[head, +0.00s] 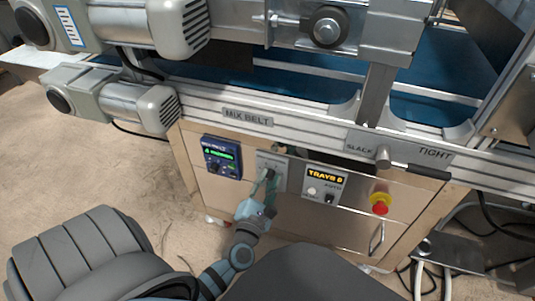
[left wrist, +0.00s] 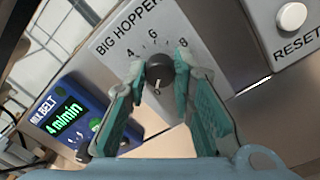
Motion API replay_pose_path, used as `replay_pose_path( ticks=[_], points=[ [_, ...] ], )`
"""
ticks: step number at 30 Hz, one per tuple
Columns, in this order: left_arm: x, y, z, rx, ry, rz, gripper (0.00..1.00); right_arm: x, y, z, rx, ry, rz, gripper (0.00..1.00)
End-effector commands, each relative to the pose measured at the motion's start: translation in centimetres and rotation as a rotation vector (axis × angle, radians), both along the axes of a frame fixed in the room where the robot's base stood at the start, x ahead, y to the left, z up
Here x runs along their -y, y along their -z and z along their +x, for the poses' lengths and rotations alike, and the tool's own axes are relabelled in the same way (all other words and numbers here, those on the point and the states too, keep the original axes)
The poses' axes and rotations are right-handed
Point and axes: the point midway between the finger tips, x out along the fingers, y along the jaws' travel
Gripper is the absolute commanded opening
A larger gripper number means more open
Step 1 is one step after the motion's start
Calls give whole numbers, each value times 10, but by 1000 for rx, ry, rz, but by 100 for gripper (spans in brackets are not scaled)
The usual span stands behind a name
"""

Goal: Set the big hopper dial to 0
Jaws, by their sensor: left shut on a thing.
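The big hopper dial (left wrist: 160,70) is a round black knob on a grey panel (left wrist: 106,42) marked BIG HOPPER. The figures 4, 6 and 8 show along its upper side; other figures are hidden by the fingers. A white mark on the knob points toward the bottom of the left wrist view. The figure it points at is not clear. My left gripper (left wrist: 160,66) has its green-padded fingers on both sides of the knob, shut on it. In the head view my left gripper (head: 268,177) covers most of the dial. My right gripper is not in view.
A blue mix belt display (head: 221,157) reading 4 m/min sits left of the dial. The trays panel (head: 325,184) with a white reset button (head: 311,191) is to the right. Beyond it is a red emergency stop (head: 380,208). The conveyor rail (head: 310,132) runs above.

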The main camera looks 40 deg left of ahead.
Motion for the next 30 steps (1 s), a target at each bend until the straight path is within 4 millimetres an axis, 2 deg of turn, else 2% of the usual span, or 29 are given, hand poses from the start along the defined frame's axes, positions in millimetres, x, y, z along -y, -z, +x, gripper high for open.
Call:
replay_pose_path(
  ticks=[9, 22, 23, 24, 27, 30],
  points=[
    [0, 1, 0, 29, 0, -92, 0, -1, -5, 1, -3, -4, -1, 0],
    [1, 1, 0, 32, 1, -102, 0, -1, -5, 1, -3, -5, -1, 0],
    [1, 1, 0, 32, 1, -102, 24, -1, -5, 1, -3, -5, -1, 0],
    [0, 1, 0, 32, 1, -102, 30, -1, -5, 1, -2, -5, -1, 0],
    [0, 1, 0, 32, 1, -101, 43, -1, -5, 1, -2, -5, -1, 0],
    [0, 0, 0, 33, 0, -101, 43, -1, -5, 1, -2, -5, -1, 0]
  ],
)
